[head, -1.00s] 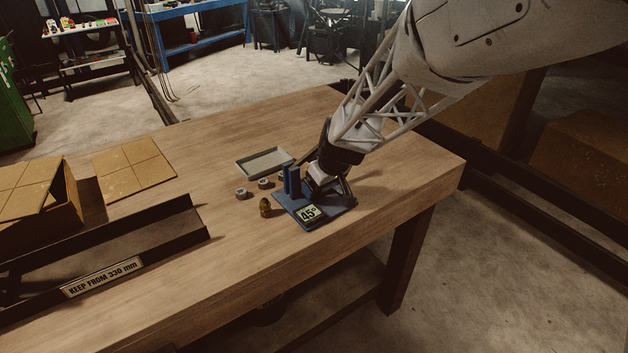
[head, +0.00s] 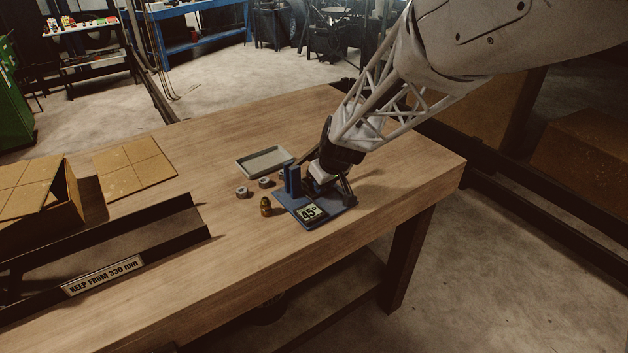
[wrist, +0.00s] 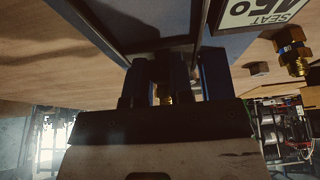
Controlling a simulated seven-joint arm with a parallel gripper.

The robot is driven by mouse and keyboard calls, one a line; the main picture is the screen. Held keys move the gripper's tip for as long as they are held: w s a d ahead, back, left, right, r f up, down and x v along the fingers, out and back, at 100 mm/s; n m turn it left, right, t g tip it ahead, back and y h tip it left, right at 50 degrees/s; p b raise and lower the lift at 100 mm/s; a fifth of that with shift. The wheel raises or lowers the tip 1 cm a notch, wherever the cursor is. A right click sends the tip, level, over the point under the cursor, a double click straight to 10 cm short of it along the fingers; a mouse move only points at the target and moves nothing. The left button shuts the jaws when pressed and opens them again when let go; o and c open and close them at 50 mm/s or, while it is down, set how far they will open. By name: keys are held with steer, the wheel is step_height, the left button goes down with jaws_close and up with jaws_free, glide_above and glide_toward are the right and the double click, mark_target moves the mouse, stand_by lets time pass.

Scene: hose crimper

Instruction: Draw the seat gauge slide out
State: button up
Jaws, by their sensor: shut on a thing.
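The blue seat gauge stand (head: 338,209) sits near the table's right end, with blue uprights (head: 291,181) and a 45° label (head: 309,213). The label also shows upside down in the wrist view (wrist: 262,10). My gripper (head: 323,187) is low over the stand, right of the uprights. In the wrist view my gripper (wrist: 163,65) has its dark fingers shut at the stand's edge. The slide's grasped part is mostly hidden by the fingers, and I cannot see how far out it is. A small brass-coloured spot shows between the fingers.
A brass fitting (head: 265,207) stands just left of the stand. Grey nuts (head: 241,193) and a shallow grey tray (head: 264,162) lie behind it. The table's right end is clear.

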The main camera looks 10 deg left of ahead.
steer(key=shift+s+d, duration=2.5)
steer(key=shift+d, duration=0.25)
stand_by(1.6)
steer(key=o, duration=1.5)
steer(key=shift+r, duration=0.15)
steer(key=shift+r, duration=4.35)
